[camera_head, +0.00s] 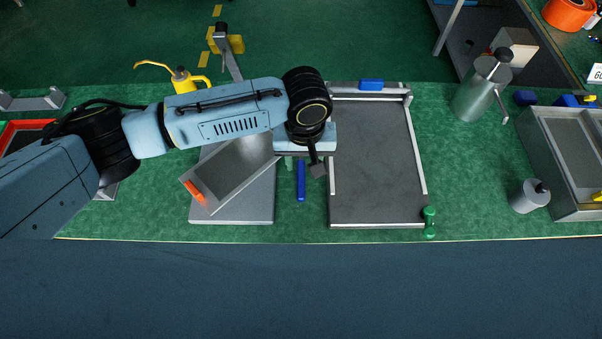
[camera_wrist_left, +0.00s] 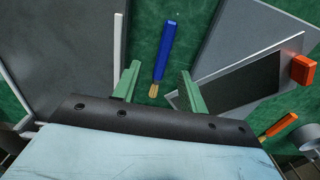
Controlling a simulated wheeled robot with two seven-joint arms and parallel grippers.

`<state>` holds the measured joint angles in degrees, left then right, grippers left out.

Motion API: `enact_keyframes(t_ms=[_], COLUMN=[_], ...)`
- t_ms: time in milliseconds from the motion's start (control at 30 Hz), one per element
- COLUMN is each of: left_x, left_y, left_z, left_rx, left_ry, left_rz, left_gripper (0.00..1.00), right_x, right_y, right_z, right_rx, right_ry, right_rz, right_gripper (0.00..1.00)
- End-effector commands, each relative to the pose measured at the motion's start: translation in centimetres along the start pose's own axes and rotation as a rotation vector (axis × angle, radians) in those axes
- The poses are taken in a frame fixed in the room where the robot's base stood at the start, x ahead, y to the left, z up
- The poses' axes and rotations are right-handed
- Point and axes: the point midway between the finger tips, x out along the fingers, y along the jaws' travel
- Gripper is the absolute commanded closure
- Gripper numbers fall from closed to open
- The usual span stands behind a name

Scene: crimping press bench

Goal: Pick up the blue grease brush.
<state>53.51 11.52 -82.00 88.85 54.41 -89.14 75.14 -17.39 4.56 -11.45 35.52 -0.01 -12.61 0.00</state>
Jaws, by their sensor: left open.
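The blue grease brush (camera_head: 301,184) lies on the green bench mat between two grey plates. In the left wrist view the brush (camera_wrist_left: 166,45) shows its blue handle pointing away and its tan bristles toward the gripper. My left gripper (camera_head: 303,166) is open above the bristle end of the brush, and the arm hides that end in the head view. In the left wrist view the green fingers of the left gripper (camera_wrist_left: 160,69) stand on either side of the brush, apart from it. My right gripper is not in view.
A tilted metal tray (camera_head: 232,174) with an orange part lies left of the brush. A framed dark plate (camera_head: 376,165) lies close on its right. A yellow oil can (camera_head: 184,80), a metal canister (camera_head: 480,90) and a grey weight (camera_head: 528,198) stand farther off. The bench's front edge is near.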

Motion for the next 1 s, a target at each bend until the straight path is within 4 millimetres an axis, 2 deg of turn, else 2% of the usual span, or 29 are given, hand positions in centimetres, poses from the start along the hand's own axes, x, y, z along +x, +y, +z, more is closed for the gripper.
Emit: enact_keyframes(t_ms=[33,267,533,633,867,1000], left_x=[0.8,2.4,6.2,6.8,6.8,6.8], left_y=[0.0,-0.2,-0.6,-0.6,-0.6,-0.6], left_z=[0.0,-0.1,-0.5,-0.5,-0.5,-0.5], left_rx=[0.0,0.0,0.001,0.001,0.001,0.001], left_ry=[0.0,0.001,0.0,0.001,0.001,0.001], left_rz=[-0.001,-0.001,0.001,0.001,0.002,0.002], left_gripper=[0.57,0.57,0.57,0.57,0.57,0.76], right_x=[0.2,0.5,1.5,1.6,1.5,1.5], right_y=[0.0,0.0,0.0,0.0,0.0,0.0], right_z=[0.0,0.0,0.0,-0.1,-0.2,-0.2], right_rx=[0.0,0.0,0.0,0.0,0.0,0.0], right_ry=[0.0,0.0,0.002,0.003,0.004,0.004], right_rz=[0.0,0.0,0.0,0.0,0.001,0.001], right_gripper=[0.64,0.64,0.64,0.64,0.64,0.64])
